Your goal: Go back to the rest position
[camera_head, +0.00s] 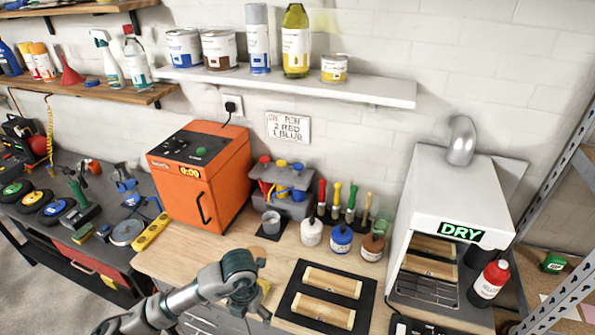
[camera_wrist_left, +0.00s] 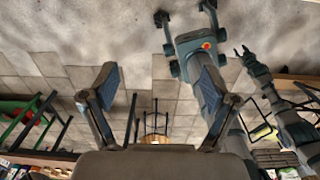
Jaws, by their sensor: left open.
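My left arm enters the head view from the bottom left. My left gripper (camera_head: 252,290) is over the front edge of the wooden workbench (camera_head: 185,262), left of the black tray. In the left wrist view, my left gripper (camera_wrist_left: 160,92) has its two fingers spread wide with nothing between them. A claw-like end of another of my arm links (camera_wrist_left: 243,52) shows small at the upper right of that view. Its jaw state is too small to judge. My right gripper is not in the head view.
A black tray (camera_head: 287,302) with two wooden drawer-like pieces lies right of my left gripper. An orange oven (camera_head: 190,185), paint jars (camera_head: 341,238) and a grey dryer marked DRY (camera_head: 462,205) stand behind. A red bottle (camera_head: 489,283) stands right of the dryer.

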